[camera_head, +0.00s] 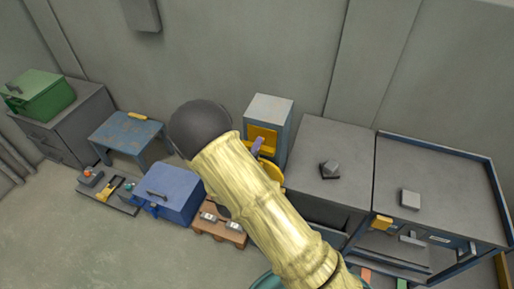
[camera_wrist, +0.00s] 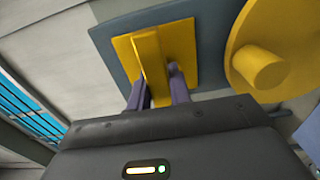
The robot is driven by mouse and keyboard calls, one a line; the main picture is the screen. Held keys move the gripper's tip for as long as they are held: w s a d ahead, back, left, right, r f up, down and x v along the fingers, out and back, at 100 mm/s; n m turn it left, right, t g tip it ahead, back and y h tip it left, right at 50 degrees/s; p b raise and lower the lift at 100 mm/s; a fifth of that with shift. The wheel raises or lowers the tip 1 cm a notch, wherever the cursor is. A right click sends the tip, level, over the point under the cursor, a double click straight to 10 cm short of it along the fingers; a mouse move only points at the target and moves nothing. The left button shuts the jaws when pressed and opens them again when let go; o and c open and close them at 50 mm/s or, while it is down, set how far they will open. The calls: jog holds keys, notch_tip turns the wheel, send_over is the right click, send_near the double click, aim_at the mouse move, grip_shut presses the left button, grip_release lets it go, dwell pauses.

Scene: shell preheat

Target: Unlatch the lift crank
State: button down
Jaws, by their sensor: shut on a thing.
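In the wrist view a yellow latch bar (camera_wrist: 153,68) stands out from a square yellow plate (camera_wrist: 179,44) on a dark blue-grey panel. My gripper (camera_wrist: 160,88) has its two purple fingers on either side of the bar's lower end and is shut on it. To the right is the yellow lift crank, a disc (camera_wrist: 287,35) with a round knob (camera_wrist: 258,68). In the head view the yellow plate (camera_head: 262,137) shows on a tall grey-blue cabinet (camera_head: 270,108). My arm hides most of the crank and the gripper there; one purple finger (camera_head: 257,146) shows.
A grey cabinet (camera_head: 330,140) stands close on the right, with a blue-edged bench (camera_head: 440,175) beyond. On the left are a blue box (camera_head: 172,190), a blue table (camera_head: 128,128) and a green case (camera_head: 40,95). Open floor lies front left.

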jog(key=shift+f+m, duration=0.1)
jog(key=shift+m, duration=0.3)
jog(key=m+b, duration=0.3)
jog(key=m, duration=0.1)
jog(key=shift+f, duration=0.15)
jog(key=m+b, duration=0.3)
jog(key=m, duration=0.1)
jog(key=shift+s+f+m, duration=0.1)
jog(key=shift+m, duration=0.3)
jog(key=m+b, duration=0.5)
jog(key=shift+m+b, duration=1.45)
jog(key=shift+m, duration=0.25)
jog(key=c, duration=1.3)
grip_release()
jog(key=shift+r, duration=0.2)
